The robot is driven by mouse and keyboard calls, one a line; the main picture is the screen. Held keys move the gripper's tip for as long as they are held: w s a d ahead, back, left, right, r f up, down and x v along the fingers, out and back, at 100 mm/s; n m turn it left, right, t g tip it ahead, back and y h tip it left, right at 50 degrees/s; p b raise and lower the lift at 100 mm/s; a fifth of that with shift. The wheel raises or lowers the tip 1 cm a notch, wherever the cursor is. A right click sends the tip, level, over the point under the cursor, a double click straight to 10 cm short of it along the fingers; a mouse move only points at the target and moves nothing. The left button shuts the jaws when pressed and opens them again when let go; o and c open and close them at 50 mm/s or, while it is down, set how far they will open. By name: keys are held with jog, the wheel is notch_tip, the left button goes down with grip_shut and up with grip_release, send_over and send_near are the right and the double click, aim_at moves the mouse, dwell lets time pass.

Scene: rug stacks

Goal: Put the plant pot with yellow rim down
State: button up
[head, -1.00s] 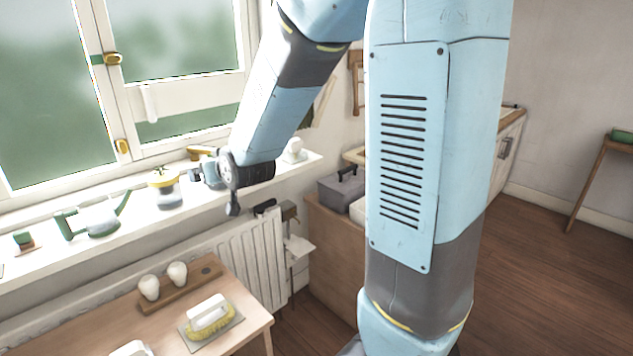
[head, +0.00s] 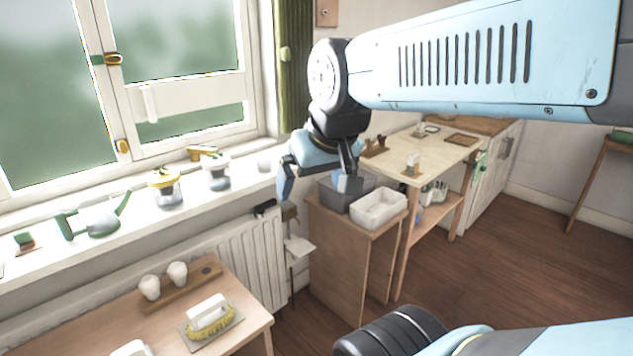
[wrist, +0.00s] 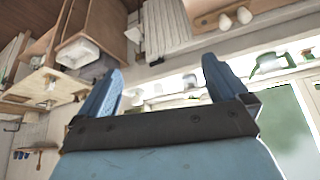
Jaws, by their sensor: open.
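The plant pot with a yellow rim (head: 165,188) stands upright on the white windowsill (head: 140,222), its body greyish below the rim. My gripper (head: 316,192) is open and empty, in the air to the right of the pot and apart from it. Its blue fingers are spread wide in the wrist view (wrist: 163,68), with nothing between them. The pot cannot be made out clearly in the wrist view.
A similar pale-rimmed pot (head: 217,172) stands right of the yellow-rimmed one. A green-handled watering can (head: 97,220) is at its left. A radiator (head: 235,245) hangs below. A white bin (head: 378,209) and grey box (head: 338,196) stand on a cabinet behind my gripper.

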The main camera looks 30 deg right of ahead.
jog(key=w+a+f+t+y, duration=0.1)
jog(key=w+a+f+t, duration=0.15)
jog(key=w, duration=0.95)
jog(key=n+t+y, duration=0.2)
jog(key=t, duration=0.4)
send_near(164, 180)
jog(key=s+d, duration=0.3)
jog(key=d, duration=0.5)
jog(key=w+a+f+n+t+y, duration=0.1)
jog(key=a+f+t+y, duration=0.1)
jog(key=a+f+t, duration=0.3)
jog(key=shift+g, duration=0.95)
jog(key=x, duration=0.9)
jog(key=shift+a+r, duration=0.35)
jog(key=shift+r, duration=0.05)
jog(key=shift+a+x, duration=0.2)
jog(key=shift+x, duration=2.4)
jog(key=shift+s+r, duration=0.1)
jog(key=shift+r, duration=0.05)
